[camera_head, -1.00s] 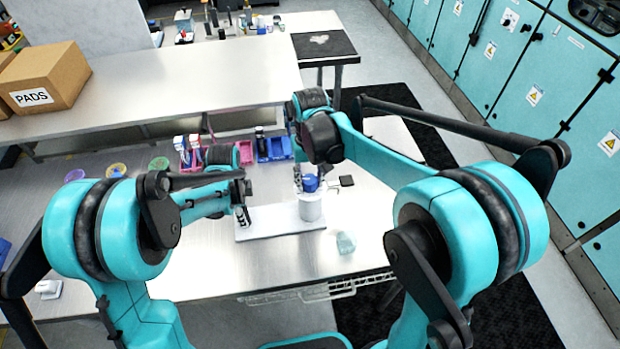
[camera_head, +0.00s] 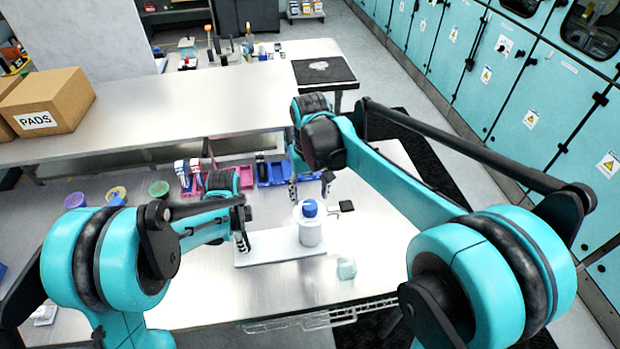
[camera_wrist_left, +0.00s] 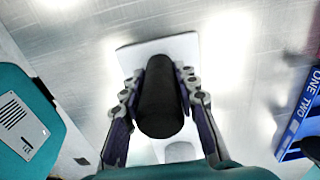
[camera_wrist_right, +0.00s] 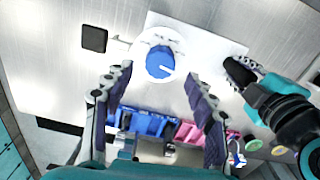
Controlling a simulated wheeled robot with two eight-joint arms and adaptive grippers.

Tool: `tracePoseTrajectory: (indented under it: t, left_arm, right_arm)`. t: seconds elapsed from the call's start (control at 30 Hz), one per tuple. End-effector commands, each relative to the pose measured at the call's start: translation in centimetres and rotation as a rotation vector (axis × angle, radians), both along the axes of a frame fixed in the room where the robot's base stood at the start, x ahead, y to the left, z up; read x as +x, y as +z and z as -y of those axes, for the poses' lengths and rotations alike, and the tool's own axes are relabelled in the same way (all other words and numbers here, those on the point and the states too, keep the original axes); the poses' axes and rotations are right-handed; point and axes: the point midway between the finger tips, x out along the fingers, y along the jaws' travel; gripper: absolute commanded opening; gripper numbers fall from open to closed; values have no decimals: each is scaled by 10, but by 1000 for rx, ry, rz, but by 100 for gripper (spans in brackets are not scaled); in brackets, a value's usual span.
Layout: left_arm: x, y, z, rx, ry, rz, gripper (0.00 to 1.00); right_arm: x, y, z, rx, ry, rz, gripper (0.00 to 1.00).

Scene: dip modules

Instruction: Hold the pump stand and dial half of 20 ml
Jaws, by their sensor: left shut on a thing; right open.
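The pump stand is a white base plate (camera_head: 262,249) with a white cylinder (camera_head: 311,235) at its right end. A blue dial knob (camera_head: 310,208) with a white pointer mark sits on top of the cylinder; the right wrist view shows the knob (camera_wrist_right: 160,62) from above. My left gripper (camera_head: 242,238) is at the left end of the plate. In the left wrist view its fingers are shut on the stand's dark upright post (camera_wrist_left: 160,98). My right gripper (camera_wrist_right: 155,85) is open and empty, its fingers apart above and behind the knob.
Pink and blue bins (camera_head: 274,172) stand behind the stand. Round coloured dishes (camera_head: 116,193) are at the left. A small clear beaker (camera_head: 346,268) stands at the front right of the stand. A black square (camera_head: 346,206) is right of the cylinder.

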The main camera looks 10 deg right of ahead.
Motion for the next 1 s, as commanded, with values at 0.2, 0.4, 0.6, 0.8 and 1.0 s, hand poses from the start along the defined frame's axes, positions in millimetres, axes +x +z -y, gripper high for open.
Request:
tracePoseTrajectory:
  t: [0.2,0.4,0.6,0.8,1.0]
  left_arm:
    - [0,0,0,0,0,0,0]
    - [0,0,0,0,0,0,0]
    - [0,0,0,0,0,0,0]
    - [0,0,0,0,0,0,0]
    - [0,0,0,0,0,0,55]
  right_arm:
    - [0,45,0,0,0,0,56]
    - [0,66,0,0,0,0,56]
    - [0,69,0,0,0,0,56]
    - [0,69,0,0,0,0,56]
    - [0,69,0,0,0,0,56]
